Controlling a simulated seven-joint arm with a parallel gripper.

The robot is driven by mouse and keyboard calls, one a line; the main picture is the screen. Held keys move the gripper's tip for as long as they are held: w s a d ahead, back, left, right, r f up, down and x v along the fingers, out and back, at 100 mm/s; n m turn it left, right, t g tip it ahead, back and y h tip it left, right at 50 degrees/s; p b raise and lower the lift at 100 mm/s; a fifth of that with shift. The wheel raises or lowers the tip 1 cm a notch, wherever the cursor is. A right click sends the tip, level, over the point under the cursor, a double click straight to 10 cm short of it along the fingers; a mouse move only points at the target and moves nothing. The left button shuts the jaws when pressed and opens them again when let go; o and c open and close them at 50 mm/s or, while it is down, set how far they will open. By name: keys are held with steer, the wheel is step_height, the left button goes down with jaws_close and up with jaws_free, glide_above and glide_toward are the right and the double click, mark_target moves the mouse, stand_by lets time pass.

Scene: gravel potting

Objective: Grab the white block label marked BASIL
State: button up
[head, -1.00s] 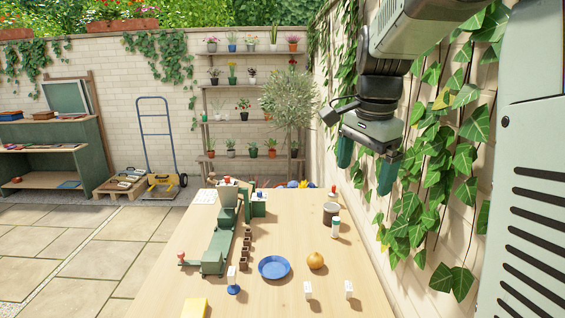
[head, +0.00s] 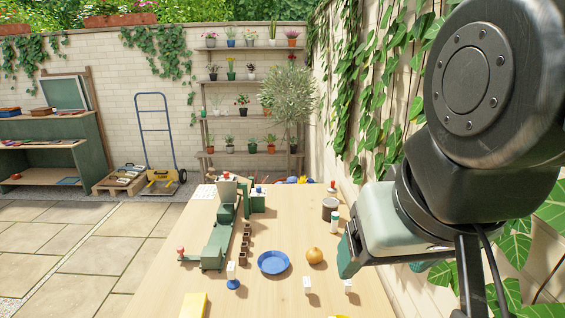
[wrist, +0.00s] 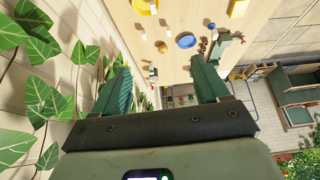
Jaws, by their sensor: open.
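Two small white blocks stand on the near part of the wooden table, a left one (head: 308,285) and a right one (head: 348,287). Any lettering is too small to read, so I cannot tell which says BASIL. My gripper (head: 382,262) hangs at the table's right side, beside the wall, apart from the blocks. Its green fingers also show in the wrist view (wrist: 162,85), spread wide with nothing between them.
A blue plate (head: 273,263) and an orange ball (head: 315,256) lie mid-table. A green device (head: 217,245) and several brown pots (head: 245,247) stand left. A white bottle (head: 334,224) and dark tin (head: 330,208) stand back right. A yellow block (head: 194,305) is near left. The ivy wall is close right.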

steer(key=m+g, duration=0.6)
steer(key=m, duration=1.4)
glide_above(348, 284)
steer(key=w+d, duration=0.2)
step_height(348, 284, down, 33)
steer(key=f, duration=0.4)
steer(key=shift+s+a+f, duration=0.25)
steer(key=shift+a, duration=0.05)
steer(key=shift+a+f, duration=0.25)
steer(key=shift+f, duration=1.2)
steer(key=shift+a+f, duration=0.2)
steer(key=shift+f, duration=1.25)
steer(key=c, duration=1.1)
